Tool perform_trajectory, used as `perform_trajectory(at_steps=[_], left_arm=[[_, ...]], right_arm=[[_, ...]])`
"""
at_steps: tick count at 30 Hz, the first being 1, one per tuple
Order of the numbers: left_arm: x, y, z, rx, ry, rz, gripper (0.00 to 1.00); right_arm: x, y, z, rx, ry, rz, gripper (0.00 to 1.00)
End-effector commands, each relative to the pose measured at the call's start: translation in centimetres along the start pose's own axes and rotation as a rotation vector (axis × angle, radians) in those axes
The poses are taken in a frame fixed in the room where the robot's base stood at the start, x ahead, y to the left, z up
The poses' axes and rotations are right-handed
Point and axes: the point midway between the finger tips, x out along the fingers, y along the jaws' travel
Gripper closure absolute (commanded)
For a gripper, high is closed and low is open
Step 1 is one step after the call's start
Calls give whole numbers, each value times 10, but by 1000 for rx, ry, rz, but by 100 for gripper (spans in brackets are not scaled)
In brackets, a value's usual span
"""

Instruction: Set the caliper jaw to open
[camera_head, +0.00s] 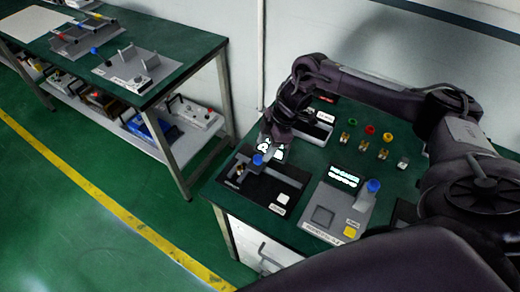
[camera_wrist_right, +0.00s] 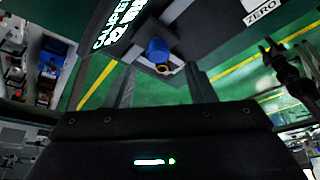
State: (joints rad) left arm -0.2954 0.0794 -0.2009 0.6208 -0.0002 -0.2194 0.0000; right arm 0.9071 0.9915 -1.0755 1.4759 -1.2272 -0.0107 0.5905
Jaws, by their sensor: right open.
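The caliper station is a black fixture (camera_head: 262,188) on the green bench, with a grey upright piece at its left end and a white label at its front. A blue knob (camera_head: 257,159) stands at its back left. My right gripper (camera_head: 264,148) is over this end, close to the knob. In the right wrist view the blue knob (camera_wrist_right: 157,48) shows just beyond and between the two open fingers (camera_wrist_right: 162,75). Contact cannot be told. A lit display (camera_wrist_right: 118,25) and a ZERO label (camera_wrist_right: 262,12) also show there. My left gripper is not in view.
A grey station (camera_head: 322,214) with another blue knob (camera_head: 374,186) and a yellow button (camera_head: 350,232) stands right of the caliper. Several small coloured-top parts (camera_head: 370,130) stand behind it. A second bench (camera_head: 180,50) is at the left, with clear floor between.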

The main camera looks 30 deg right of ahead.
Motion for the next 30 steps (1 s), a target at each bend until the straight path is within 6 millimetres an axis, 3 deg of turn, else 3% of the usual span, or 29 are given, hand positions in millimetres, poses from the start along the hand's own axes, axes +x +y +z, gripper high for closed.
perform_trajectory(at_steps=[3,6,10,15,19,30], left_arm=[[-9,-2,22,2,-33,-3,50],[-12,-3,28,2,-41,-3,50],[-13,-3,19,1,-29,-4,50],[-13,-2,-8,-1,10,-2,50],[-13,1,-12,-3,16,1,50],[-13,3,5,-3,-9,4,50]], right_arm=[[19,-1,-2,1,1,-3,50],[32,0,-2,0,1,-1,50],[42,0,0,0,0,0,50],[46,0,0,-1,0,1,50],[46,0,0,-1,0,1,50],[45,0,0,-1,0,2,99]])
